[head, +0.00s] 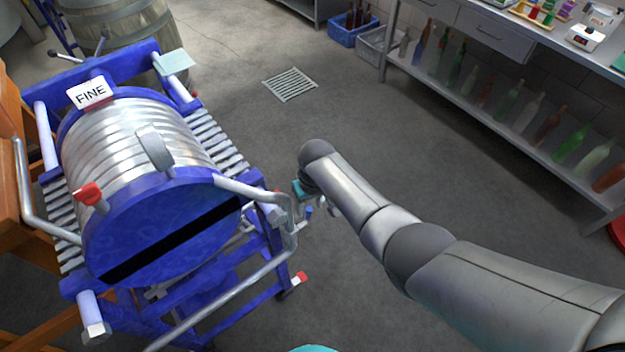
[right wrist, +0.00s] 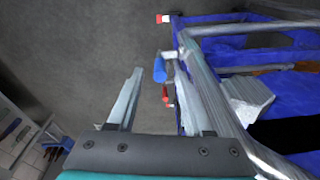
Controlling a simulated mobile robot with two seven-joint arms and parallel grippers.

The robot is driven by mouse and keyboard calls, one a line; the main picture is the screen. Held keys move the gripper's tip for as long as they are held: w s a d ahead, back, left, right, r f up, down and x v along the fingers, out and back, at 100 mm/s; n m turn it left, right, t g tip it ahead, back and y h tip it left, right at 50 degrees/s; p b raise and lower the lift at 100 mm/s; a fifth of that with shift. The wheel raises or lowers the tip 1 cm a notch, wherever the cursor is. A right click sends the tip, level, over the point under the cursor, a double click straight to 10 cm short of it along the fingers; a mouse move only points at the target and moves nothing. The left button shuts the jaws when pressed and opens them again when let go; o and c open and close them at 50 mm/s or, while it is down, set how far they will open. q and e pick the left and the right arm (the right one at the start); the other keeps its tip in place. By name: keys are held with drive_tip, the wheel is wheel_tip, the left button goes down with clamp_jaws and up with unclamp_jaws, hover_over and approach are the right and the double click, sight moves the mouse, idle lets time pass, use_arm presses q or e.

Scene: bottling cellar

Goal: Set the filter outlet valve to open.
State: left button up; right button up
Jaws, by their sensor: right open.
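The blue plate filter (head: 150,235) stands at the left of the head view, with a "FINE" card (head: 92,92) on top. Metal pipes (head: 255,190) run along its near right side. My right gripper (head: 312,200) is beside these pipes, partly hidden by its own arm. In the right wrist view its two fingers (right wrist: 158,85) are apart and empty. A blue handle (right wrist: 160,70) on a pipe fitting shows between and beyond them, with a red piece below it. A red-tipped handle (head: 299,279) sits low on the filter frame. I cannot tell which handle is the outlet valve. My left gripper is not in view.
A red knob (head: 88,193) is on the filter's left side. A barrel (head: 120,20) stands behind it. A steel bench (head: 500,110) with several bottles on its lower shelf is at the right. The floor between, with a drain grate (head: 290,84), is clear.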

wheel_tip(320, 180, up, 12)
drive_tip(key=s+p, duration=0.1)
drive_tip(key=p, duration=0.2)
drive_tip(key=shift+s+d+p, duration=0.15)
drive_tip(key=shift+d+p, duration=0.25)
